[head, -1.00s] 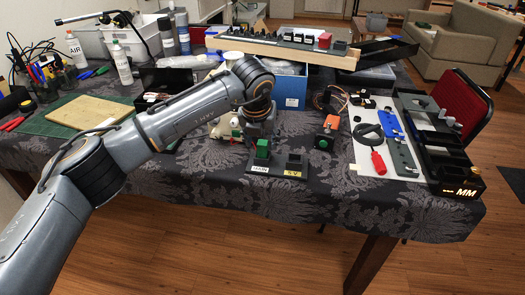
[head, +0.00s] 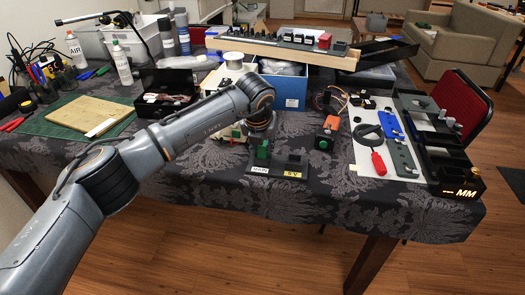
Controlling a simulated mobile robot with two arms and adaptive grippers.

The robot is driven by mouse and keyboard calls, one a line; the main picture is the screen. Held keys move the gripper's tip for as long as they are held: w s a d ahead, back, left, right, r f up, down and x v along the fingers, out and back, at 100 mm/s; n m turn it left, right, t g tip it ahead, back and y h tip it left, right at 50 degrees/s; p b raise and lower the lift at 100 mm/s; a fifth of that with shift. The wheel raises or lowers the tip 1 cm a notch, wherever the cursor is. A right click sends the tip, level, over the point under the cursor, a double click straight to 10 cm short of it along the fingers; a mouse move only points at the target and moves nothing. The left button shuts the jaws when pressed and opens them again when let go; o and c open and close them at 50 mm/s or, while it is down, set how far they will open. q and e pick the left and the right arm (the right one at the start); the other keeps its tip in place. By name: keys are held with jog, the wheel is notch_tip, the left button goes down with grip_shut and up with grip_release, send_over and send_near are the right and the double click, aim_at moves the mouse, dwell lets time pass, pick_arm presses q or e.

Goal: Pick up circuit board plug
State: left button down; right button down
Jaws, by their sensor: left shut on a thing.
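A small green plug (head: 263,151) stands at the left position of a dark two-place base on the table in the head view. The base has a white label on its left and a yellow label (head: 293,175) on its right. A black block (head: 295,158) sits at the right position. My left gripper (head: 262,143) points down over the green plug and is shut on it. My own wrist hides the fingertips in part, and I cannot tell whether the plug is clear of the base. My right gripper is not in view.
An orange block with a green button (head: 326,137) stands right of the base. Further right is a white board (head: 363,160) with a red-handled tool (head: 377,160). A blue box (head: 286,92) is behind. The patterned cloth (head: 345,205) in front is clear.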

pick_arm(q)
jog(key=shift+r, duration=0.1)
